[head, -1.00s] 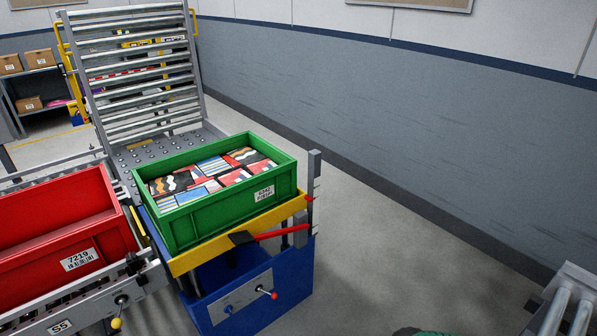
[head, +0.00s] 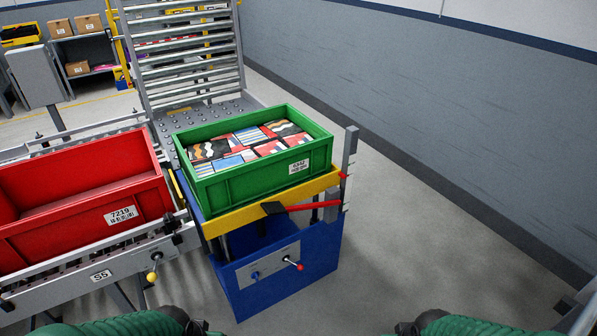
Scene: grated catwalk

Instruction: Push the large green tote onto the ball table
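The large green tote (head: 245,184) sits on the yellow-edged top of a blue lift stand (head: 318,252). It holds several colourful patterned boxes and has a white label on its near right side. The ball table (head: 205,113), a grey plate studded with balls, lies just behind the tote, and the tote hides part of it. Green-sleeved parts of my two arms show at the bottom edge, left and right of the middle. Neither gripper's fingers can be made out, and both are well short of the tote.
A red tote (head: 80,205) sits on a roller conveyor (head: 130,262) to the left. A red-handled lever (head: 312,206) and an upright grey post (head: 348,160) are on the stand. A tilted roller rack (head: 190,50) rises behind the ball table.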

